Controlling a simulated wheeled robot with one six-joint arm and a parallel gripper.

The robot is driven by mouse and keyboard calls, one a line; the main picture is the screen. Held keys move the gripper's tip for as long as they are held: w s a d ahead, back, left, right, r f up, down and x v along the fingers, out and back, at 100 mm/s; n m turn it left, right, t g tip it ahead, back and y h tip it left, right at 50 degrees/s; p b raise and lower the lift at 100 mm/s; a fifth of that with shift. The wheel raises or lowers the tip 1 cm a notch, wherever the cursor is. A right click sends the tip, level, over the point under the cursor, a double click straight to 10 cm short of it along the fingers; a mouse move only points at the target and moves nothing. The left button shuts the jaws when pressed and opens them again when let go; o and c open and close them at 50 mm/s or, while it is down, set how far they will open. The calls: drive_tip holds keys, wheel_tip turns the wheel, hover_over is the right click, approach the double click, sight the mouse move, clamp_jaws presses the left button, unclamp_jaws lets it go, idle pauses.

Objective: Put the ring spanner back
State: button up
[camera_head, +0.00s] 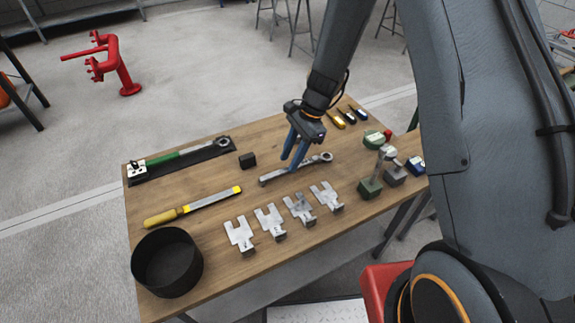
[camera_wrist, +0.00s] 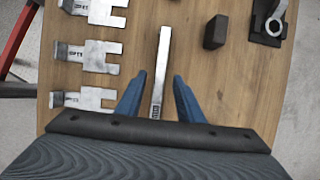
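The ring spanner (camera_head: 274,176), a silver bar with a ring at its right end, lies on the wooden table (camera_head: 212,175). My gripper (camera_head: 290,165) points down over the middle of it, with two blue fingers apart. In the wrist view the bar (camera_wrist: 161,65) runs between the fingers (camera_wrist: 160,98), with a gap on each side, and its near part is hidden by my gripper. I cannot tell how high the fingertips are above the table. A second tool (camera_head: 178,154), with a green handle and a ring end, lies on a black tray (camera_head: 205,155) at the table's back left.
A black block (camera_head: 248,160) stands between tray and spanner. Several forked metal plates (camera_head: 270,220) line the front. A yellow-handled file (camera_head: 190,207) and a black round bin (camera_head: 167,262) are at left.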

drive_tip(key=v, duration=0.9)
drive_tip(key=s+d+r+n+h, duration=0.1)
drive_tip(key=s+d+r+n, duration=0.1)
drive_tip(key=s, duration=0.4)
drive_tip(key=s+d+r+n+t+h, duration=0.1)
drive_tip(key=s+d+r+n, duration=0.2)
drive_tip(key=s+n, duration=0.4)
drive_tip(key=s+d+r+n+t+h, duration=0.1)
drive_tip(key=s+d+r+n+h, duration=0.1)
drive_tip(key=s, duration=0.5)
drive_tip(key=d+r+n+b, duration=0.1)
drive_tip(key=d+n, duration=0.1)
drive_tip(key=d, duration=0.1)
drive_tip(key=shift+s, duration=0.25)
drive_tip(key=shift+d+r, duration=0.1)
